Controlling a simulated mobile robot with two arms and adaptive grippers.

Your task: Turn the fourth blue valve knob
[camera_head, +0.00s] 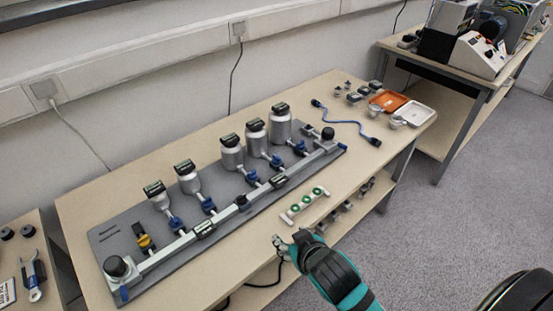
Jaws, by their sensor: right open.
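A grey board (125,225) on the table carries a silver rail with several bottle-like canisters behind it, each with a blue valve knob in front. The blue knobs run in a slanted row. Counted from the left, the fourth blue knob (276,161) is below a silver canister (256,140). Other blue knobs are the leftmost (175,224) and the rightmost (300,148). A yellow knob (145,242) is further left. My right gripper (288,240) is open and empty at the table's front edge, well in front of the knobs and touching none. My left gripper is not in view.
A white rack with green rings (305,204) lies between my right gripper and the board. A blue cable (345,122), an orange tray (388,101) and a white tray (415,113) are at the right. The wall is behind the table.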

